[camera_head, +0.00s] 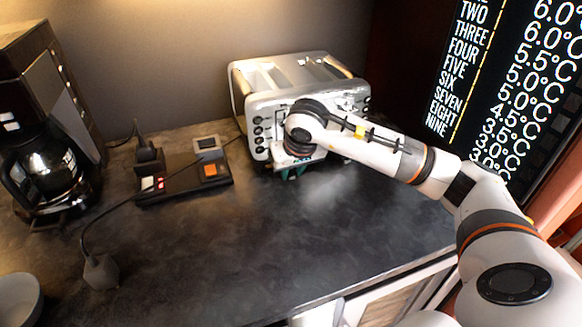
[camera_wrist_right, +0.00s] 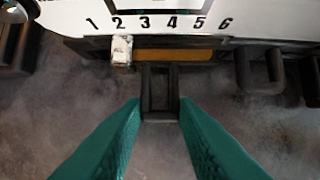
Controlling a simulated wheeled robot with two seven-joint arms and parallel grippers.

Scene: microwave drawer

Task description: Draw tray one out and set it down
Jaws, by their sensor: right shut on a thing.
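A silver box-shaped appliance (camera_head: 262,77) stands at the back of the dark counter. In the right wrist view its white front edge (camera_wrist_right: 62,20) carries the numbers 1 to 6, with dark handles below. My right gripper (camera_head: 291,173) is low at the appliance front, its green fingers pointing at it. In the right wrist view the fingers (camera_wrist_right: 160,108) are shut on a dark loop-shaped handle (camera_wrist_right: 160,78) beneath number 3. I cannot tell which tray this handle belongs to. My right arm hides much of the front in the head view. My left gripper is not in view.
A black control box (camera_head: 185,181) with an orange button sits left of the appliance, its cable running to a grey bulb-shaped thing (camera_head: 101,271). A coffee maker (camera_head: 50,150) stands at far left. The counter's front middle (camera_head: 260,255) is clear. A lit temperature board (camera_head: 510,70) is at right.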

